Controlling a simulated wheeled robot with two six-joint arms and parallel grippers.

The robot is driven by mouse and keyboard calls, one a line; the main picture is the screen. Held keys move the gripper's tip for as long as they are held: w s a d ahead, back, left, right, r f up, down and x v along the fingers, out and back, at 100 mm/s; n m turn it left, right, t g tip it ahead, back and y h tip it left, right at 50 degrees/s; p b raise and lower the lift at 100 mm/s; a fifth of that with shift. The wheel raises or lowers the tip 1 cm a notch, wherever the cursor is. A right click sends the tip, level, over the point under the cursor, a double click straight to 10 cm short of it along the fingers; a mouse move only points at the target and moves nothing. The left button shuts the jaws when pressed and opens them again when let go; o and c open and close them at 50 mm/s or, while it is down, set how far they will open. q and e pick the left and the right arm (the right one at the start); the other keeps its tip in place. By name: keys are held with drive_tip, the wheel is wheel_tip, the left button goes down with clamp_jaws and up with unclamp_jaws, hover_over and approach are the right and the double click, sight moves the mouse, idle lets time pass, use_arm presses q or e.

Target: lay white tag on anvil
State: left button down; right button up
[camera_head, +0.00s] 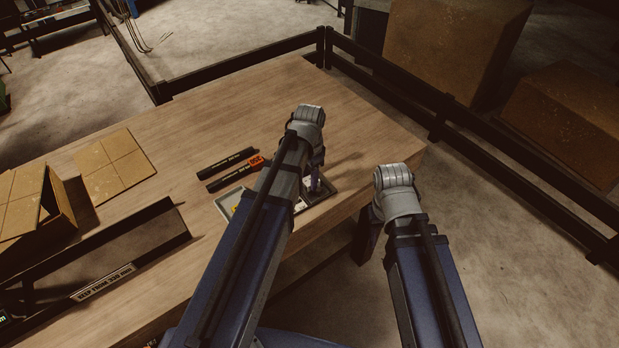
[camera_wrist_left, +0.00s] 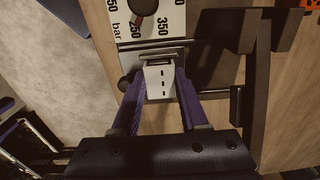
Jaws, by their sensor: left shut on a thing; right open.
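In the head view my left gripper (camera_head: 316,184) is low over the grey tray, partly covered by my arm, and the tag is hidden. My right gripper (camera_head: 375,213) is open beyond the table's right edge, its fingers mostly hidden by its wrist.
A dial plate marked in bar (camera_wrist_left: 150,20) lies just beyond the metal block. The grey tray (camera_head: 232,197) sits near the table's front edge. Two dark tubes, one (camera_head: 226,163) beside another with an orange end (camera_head: 256,163), lie left of my left arm. The table's far part is clear.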

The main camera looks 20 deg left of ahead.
use_arm(q)
drive_tip(key=shift+f, duration=0.1)
idle(0.4)
drive_tip(key=shift+c, duration=1.8)
unclamp_jaws()
wheel_tip(320, 180, up, 3)
drive_tip(key=p, duration=0.2)
drive_tip(key=shift+f+p, duration=0.1)
drive_tip(key=shift+p, duration=0.25)
drive_tip(key=shift+s+d+r+p, duration=0.1)
drive_tip(key=shift+r+p, duration=0.5)
drive_tip(key=shift+r, duration=0.05)
wheel_tip(320, 180, up, 4)
drive_tip(key=p, duration=0.4)
